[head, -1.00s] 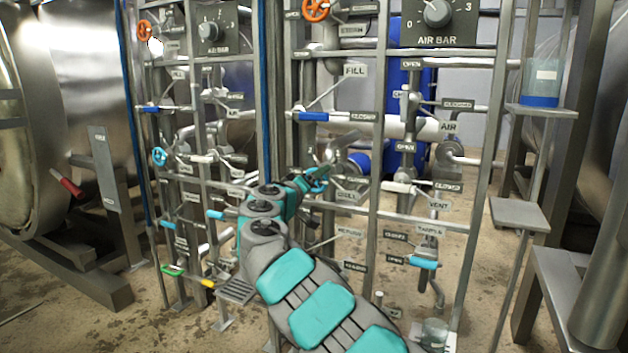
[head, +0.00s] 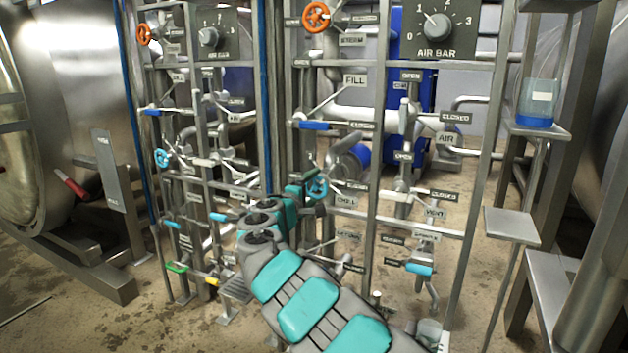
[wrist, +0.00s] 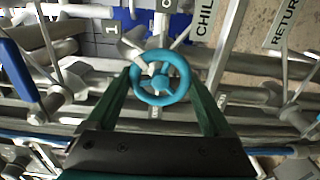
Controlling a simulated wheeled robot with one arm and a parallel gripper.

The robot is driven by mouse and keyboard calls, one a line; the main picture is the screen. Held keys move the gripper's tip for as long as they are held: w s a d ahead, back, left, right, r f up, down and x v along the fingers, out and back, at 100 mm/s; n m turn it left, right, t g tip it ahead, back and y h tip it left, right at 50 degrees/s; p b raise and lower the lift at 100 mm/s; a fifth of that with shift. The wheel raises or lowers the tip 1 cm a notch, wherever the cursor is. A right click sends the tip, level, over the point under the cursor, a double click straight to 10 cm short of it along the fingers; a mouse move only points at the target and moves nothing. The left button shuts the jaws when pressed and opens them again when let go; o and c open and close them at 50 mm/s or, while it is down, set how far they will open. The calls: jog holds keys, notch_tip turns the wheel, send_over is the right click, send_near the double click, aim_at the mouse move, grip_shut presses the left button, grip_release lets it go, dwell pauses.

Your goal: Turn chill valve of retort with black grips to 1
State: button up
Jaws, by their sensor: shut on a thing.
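The chill valve is a light-blue handwheel (head: 317,187) on the nearer pipe rack, beside a CHILL label (head: 346,201). In the wrist view the wheel (wrist: 160,77) sits between the two dark green fingers of my gripper (wrist: 161,88), which is shut on its rim. The CHILL label (wrist: 203,20) and a small plate marked 1 (wrist: 112,27) show beyond the wheel. I cannot tell the valve's setting. In the head view my gripper (head: 308,188) reaches the wheel from the left. No black grips can be made out.
A second blue handwheel (head: 161,158) is on the left rack. An orange wheel (head: 316,15) and a blue FILL lever (head: 313,125) are above my gripper. A blue lever (wrist: 18,72) is left in the wrist view. Rack bars and pipes crowd the arm.

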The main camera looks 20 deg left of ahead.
aim_at(312, 188)
jog(key=shift+n+p, duration=0.75)
jog(key=shift+n, duration=0.55)
jog(key=shift+f, duration=0.15)
jog(key=o, duration=1.1)
jog(key=shift+o, duration=0.2)
jog(key=s, duration=0.5)
jog(key=shift+s+a, duration=0.3)
jog(key=shift+s, duration=1.15)
